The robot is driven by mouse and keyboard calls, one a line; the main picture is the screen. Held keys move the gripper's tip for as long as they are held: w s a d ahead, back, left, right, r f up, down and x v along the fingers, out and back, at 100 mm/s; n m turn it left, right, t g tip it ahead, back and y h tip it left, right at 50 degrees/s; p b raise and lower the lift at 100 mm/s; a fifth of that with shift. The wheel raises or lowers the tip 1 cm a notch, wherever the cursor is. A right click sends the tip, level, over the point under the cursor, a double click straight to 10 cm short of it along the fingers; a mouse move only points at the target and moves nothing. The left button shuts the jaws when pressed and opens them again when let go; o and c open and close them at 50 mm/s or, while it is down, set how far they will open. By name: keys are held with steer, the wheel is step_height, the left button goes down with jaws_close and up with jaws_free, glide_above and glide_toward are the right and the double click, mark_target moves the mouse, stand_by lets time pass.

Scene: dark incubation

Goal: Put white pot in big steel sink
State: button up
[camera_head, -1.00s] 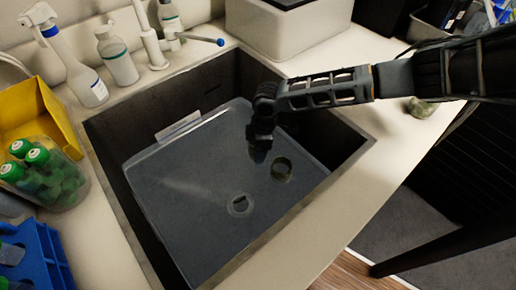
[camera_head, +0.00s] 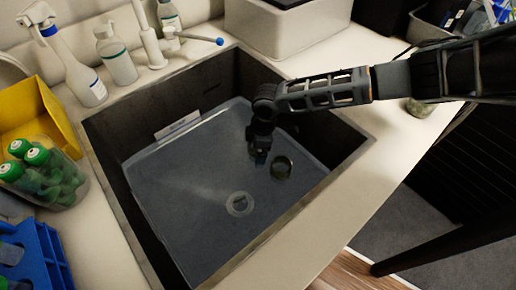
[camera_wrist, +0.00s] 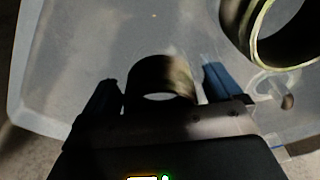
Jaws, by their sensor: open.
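The big steel sink (camera_head: 115,180) is set in the pale counter, with a flat grey surface (camera_head: 190,195) at its bottom. My gripper (camera_head: 260,158) is inside the sink, low over that surface, with jaws open. In the wrist view, a dark, round, hollow piece (camera_wrist: 150,75) shows between the two fingers; I cannot tell if it touches them. A round open pot with a greenish rim (camera_head: 281,168) stands on the sink bottom just right of my gripper; it also shows at the upper right of the wrist view (camera_wrist: 250,35). No pot looks clearly white in this dim light.
A tap (camera_head: 150,40) and bottles (camera_head: 117,60) stand behind the sink. A jar of green-capped tubes (camera_head: 55,190) and a blue rack (camera_head: 40,255) are at left. A pale box (camera_head: 285,35) is at the back. The sink's front-left bottom is clear around the drain (camera_head: 240,204).

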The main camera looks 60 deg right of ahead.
step_height(320, 180, up, 12)
steer(key=s, duration=0.1)
steer(key=shift+d, duration=0.45)
steer(key=shift+s+r, duration=0.1)
stand_by(0.3)
